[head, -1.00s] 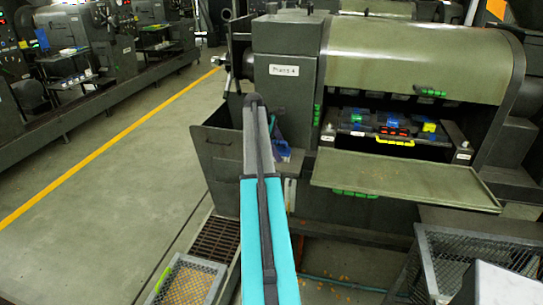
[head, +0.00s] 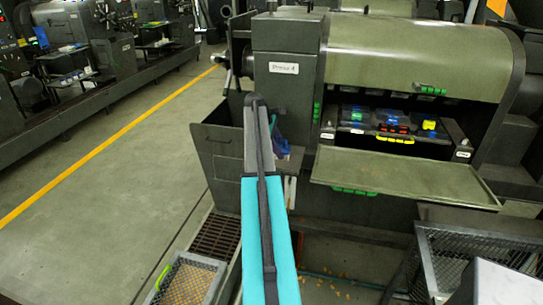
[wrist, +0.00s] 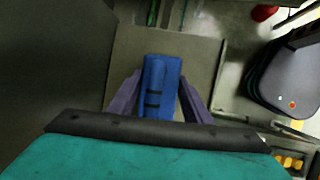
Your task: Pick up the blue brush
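The blue brush (wrist: 160,85) lies between the two purple fingers of my gripper (wrist: 160,78) in the wrist view. It is a long blue block with dark bands, seen over a grey surface. One finger is close along each side of it; whether they touch it is not clear. In the head view my gripper (head: 275,124) is partly hidden behind my arm, beside the left end of the press. A bit of blue (head: 283,148) shows there, too small to make out.
The grey bin wall (head: 219,155) stands just left of my gripper. The press's open tray (head: 400,178) juts out at right, below a shelf with coloured items (head: 385,122). A mesh basket (head: 188,280) is on the floor; the aisle at left is clear.

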